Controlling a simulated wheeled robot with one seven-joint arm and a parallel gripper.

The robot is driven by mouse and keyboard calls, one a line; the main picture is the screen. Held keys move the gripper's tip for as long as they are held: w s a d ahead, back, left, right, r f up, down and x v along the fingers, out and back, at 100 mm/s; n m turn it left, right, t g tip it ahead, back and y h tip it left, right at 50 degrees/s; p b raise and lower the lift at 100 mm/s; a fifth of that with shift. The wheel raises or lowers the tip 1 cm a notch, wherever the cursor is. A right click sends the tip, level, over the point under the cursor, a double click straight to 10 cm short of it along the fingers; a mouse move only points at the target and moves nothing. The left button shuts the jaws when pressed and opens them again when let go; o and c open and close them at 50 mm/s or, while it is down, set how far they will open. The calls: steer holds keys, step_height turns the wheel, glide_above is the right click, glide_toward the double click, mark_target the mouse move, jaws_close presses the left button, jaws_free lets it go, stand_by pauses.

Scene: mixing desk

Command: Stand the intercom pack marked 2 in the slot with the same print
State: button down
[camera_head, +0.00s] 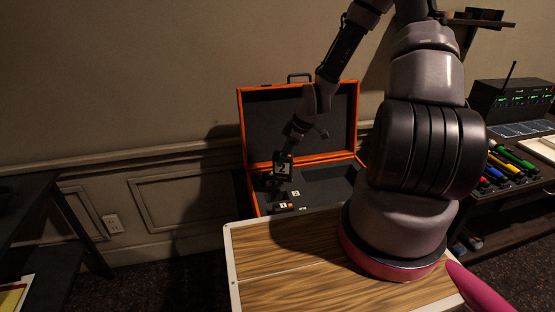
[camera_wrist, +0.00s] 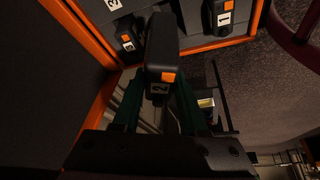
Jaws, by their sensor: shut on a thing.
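The intercom pack marked 2 is a black box with a white label and an orange patch. It shows in the head view (camera_head: 283,169) and in the wrist view (camera_wrist: 166,62). My gripper is shut on it, in the head view (camera_head: 286,156) and in the wrist view (camera_wrist: 157,103). The pack is over the left part of the open orange-edged case (camera_head: 241,125). A white label that looks like a 2 (camera_head: 295,193) shows on the dark insert near the pack. Whether the pack touches the insert cannot be told.
In the wrist view, packs marked 3 (camera_wrist: 128,40) and 1 (camera_wrist: 222,17) sit in the case. The case lid stands open behind. A wood-topped table (camera_head: 290,270) is in front. A shelf with coloured items (camera_head: 505,165) is at right.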

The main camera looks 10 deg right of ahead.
mark_target(280, 181)
steer(key=a+n+g, duration=0.1)
steer(key=n, duration=0.1)
steer(key=a+n, duration=0.1)
steer(key=n, duration=0.1)
steer(key=shift+s+a+f+n+g, duration=0.2)
steer(key=shift+s+n+g, duration=0.1)
steer(key=shift+s+g, duration=0.1)
steer(key=shift+f, duration=6.15)
steer(key=shift+f, duration=0.3)
steer(key=shift+c, duration=1.8)
jaws_free()
